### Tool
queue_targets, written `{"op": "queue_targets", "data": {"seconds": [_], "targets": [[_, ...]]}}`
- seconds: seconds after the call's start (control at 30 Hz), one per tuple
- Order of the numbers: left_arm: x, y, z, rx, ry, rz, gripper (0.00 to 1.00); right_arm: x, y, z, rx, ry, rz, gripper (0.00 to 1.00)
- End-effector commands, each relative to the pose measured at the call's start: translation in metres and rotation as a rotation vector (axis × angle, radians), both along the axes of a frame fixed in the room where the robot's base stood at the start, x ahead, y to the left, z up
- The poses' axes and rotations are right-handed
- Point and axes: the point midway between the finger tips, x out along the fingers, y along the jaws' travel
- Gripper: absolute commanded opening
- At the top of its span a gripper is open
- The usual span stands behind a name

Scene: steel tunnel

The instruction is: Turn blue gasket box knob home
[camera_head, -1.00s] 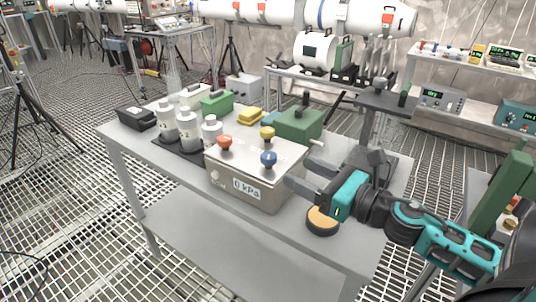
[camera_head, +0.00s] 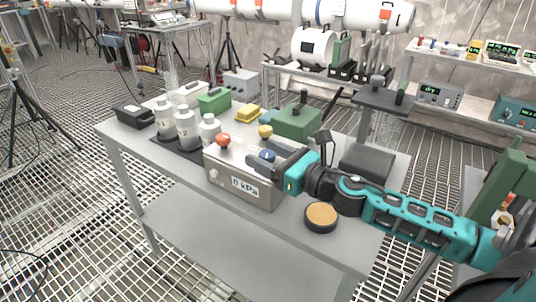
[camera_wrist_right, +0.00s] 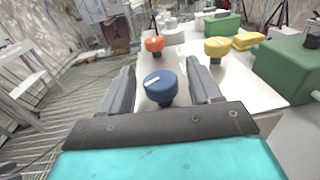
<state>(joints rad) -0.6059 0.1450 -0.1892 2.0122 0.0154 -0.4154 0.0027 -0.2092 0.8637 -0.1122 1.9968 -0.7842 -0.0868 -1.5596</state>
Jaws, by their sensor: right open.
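The gasket box (camera_head: 226,174) is a grey metal box with a "0 kPa" label on its front, standing on the table. Its top carries an orange-red knob (camera_head: 223,140), a yellow knob (camera_head: 265,131) and a blue knob (camera_head: 267,155). My right gripper (camera_head: 262,158) is open at the blue knob. In the right wrist view the blue knob (camera_wrist_right: 160,87) sits between the two open fingers (camera_wrist_right: 161,84), with a gap on each side. A white mark shows on its top, pointing up and right. My left gripper is not in view.
A round black pad with a tan top (camera_head: 321,217) lies at the table's front right. A green box (camera_head: 297,122) stands behind the gasket box. White bottles (camera_head: 187,130) stand on a dark tray to its left. A dark block (camera_head: 367,163) lies at the right.

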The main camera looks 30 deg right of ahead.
Motion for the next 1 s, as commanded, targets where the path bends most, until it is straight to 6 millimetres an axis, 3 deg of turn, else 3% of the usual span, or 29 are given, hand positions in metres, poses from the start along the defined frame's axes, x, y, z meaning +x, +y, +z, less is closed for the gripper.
{"op": "queue_targets", "data": {"seconds": [0.17, 0.7, 1.0], "targets": [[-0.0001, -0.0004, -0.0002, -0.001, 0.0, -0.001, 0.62, 0.0, -0.0002, -0.0001, 0.0, 0.0, 0.0, 0.63], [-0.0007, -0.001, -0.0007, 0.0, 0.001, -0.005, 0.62, -0.0002, -0.0001, 0.0, 0.0, 0.0, 0.0, 0.12], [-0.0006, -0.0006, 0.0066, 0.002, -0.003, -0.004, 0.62, -0.0005, 0.0005, 0.0021, 0.003, 0.001, -0.036, 0.12]]}}
